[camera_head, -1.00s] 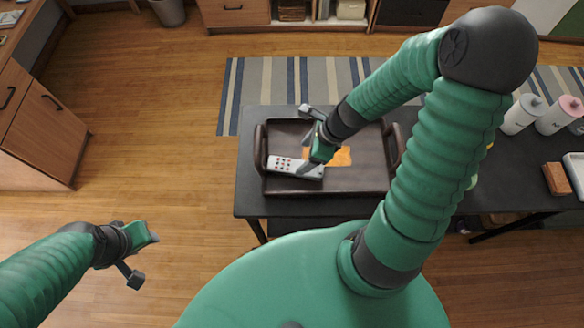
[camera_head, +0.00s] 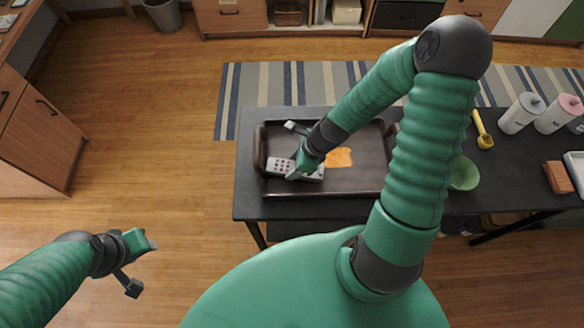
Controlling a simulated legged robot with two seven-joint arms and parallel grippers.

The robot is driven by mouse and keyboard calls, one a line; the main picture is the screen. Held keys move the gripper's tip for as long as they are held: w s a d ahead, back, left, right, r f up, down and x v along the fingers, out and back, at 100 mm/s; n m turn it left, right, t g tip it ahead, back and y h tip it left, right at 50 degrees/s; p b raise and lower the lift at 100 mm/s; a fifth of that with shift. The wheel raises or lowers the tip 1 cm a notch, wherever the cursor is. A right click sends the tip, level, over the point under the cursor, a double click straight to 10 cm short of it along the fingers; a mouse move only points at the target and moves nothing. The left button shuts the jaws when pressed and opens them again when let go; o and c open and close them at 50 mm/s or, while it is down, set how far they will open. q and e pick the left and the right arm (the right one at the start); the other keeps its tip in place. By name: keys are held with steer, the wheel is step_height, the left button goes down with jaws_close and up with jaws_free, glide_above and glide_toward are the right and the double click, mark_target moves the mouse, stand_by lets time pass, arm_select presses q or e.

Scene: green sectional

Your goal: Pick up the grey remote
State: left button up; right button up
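The grey remote (camera_head: 281,166) with red and dark buttons lies in a dark brown tray (camera_head: 350,182), near the tray's left end. My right gripper (camera_head: 298,172) reaches down over the remote's right part, with a fingertip at or just above its surface. Its fingers partly cover the remote, and I cannot tell whether they touch it or how far apart they are. My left gripper (camera_head: 146,266) hangs over the bare floor at the lower left, empty, with its two fingers spread.
An orange item (camera_head: 339,157) lies in the tray right of my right gripper.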

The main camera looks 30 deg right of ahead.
steer(key=shift+a, duration=0.1)
steer(key=c, duration=0.8)
